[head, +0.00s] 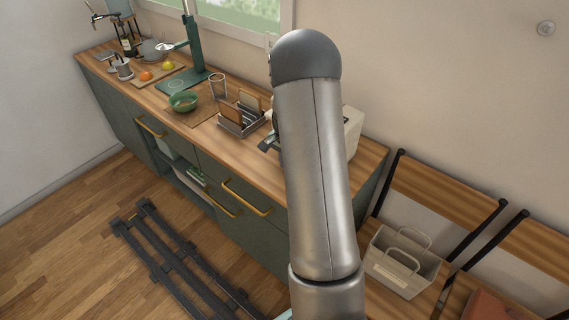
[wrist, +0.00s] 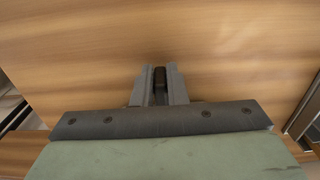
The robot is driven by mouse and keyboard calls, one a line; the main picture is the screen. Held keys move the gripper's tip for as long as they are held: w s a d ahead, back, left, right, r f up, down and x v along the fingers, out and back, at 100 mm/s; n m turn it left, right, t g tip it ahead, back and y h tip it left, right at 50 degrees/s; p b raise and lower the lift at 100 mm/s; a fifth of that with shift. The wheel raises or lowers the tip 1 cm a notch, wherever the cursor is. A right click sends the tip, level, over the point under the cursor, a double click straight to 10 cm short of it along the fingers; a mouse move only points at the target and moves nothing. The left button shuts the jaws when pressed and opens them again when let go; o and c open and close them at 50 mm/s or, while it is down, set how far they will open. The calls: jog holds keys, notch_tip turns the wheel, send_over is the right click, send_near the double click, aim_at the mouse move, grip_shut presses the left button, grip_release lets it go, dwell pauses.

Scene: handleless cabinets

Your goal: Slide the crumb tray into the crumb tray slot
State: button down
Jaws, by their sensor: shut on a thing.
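In the wrist view my gripper (wrist: 160,72) is shut on a small dark piece (wrist: 160,80), which I take to be part of the crumb tray. The rest of the tray cannot be made out there. Wood grain fills the view beyond the fingertips. In the head view a cream appliance (head: 354,132), likely the toaster with the slot, stands on the counter, mostly hidden behind my arm. A dark flat part (head: 268,144) shows just left of my arm; I cannot tell whether it is gripper or tray. The slot is not visible.
A rack with bread slices (head: 240,118), a glass (head: 217,86) and a green bowl (head: 183,101) stand on the wooden counter (head: 187,128) left of my arm. A beige caddy (head: 402,262) sits lower right. Gold-handled drawers (head: 245,196) are below the counter.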

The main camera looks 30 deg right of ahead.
jog(key=shift+w+d, duration=0.25)
jog(key=shift+d, duration=0.5)
jog(key=shift+w+d, duration=0.2)
jog(key=shift+d, duration=0.55)
jog(key=c, duration=1.4)
grip_release()
jog(key=shift+o, duration=0.2)
notch_tip(320, 180, up, 18)
jog(key=b, duration=0.1)
jog(key=shift+f+b, duration=0.25)
jog(key=shift+b, duration=0.1)
